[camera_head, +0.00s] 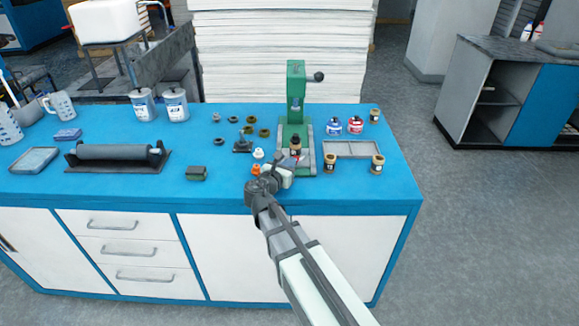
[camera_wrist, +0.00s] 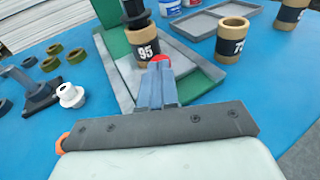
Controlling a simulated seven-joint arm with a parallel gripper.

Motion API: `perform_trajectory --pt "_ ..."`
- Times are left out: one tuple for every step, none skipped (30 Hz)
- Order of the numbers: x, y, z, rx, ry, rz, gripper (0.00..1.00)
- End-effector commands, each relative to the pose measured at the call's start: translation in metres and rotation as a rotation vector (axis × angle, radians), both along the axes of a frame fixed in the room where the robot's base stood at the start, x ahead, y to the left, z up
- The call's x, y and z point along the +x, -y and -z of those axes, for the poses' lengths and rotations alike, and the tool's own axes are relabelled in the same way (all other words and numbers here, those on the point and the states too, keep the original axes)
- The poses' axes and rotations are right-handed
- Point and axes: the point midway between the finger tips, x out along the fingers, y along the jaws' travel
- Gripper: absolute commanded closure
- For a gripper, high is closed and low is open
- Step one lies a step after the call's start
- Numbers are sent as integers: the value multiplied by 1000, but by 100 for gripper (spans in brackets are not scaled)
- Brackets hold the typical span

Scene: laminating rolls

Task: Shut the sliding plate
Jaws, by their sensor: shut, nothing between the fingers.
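The green press (camera_head: 296,85) stands at the back of the blue bench, and its green base also shows in the wrist view (camera_wrist: 112,42). The grey sliding plate (camera_wrist: 190,62) lies on this base under a dark roll marked 95 (camera_wrist: 146,47), which is upright below the press's dark ram (camera_wrist: 134,12). A red knob (camera_wrist: 131,62) shows just beyond my fingertips. My gripper (camera_head: 292,163) is shut and empty, low at the front of the press base; its fingers (camera_wrist: 159,68) hide part of the plate's front. I cannot tell whether they touch the knob.
Dark rolls (camera_head: 330,163) and a grey tray (camera_head: 348,149) stand right of the press. Red and blue jars (camera_head: 355,125) stand behind. A white fitting (camera_wrist: 70,95) and several small rings (camera_head: 250,131) lie left. A black roller (camera_head: 115,152) is farther left.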

Motion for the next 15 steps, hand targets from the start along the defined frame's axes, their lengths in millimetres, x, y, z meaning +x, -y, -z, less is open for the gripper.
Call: perform_trajectory --pt "13 -2 0 0 0 1 100" --pt "19 -2 0 0 0 1 100" --pt "26 -2 0 0 0 1 100" --pt "30 -1 0 0 0 1 100" --pt "32 -1 0 0 0 0 100" --pt "34 -1 0 0 0 0 100" --pt "34 0 0 0 0 0 100" --pt "33 0 0 0 0 0 100" --pt "32 0 0 0 0 -1 100" --pt "32 0 0 0 0 -1 100" --pt "32 0 0 0 0 -1 100" --pt "32 0 0 0 0 -1 100" --pt "32 0 0 0 0 -1 100" --pt "32 0 0 0 0 -1 100" --pt "32 0 0 0 0 -1 100"
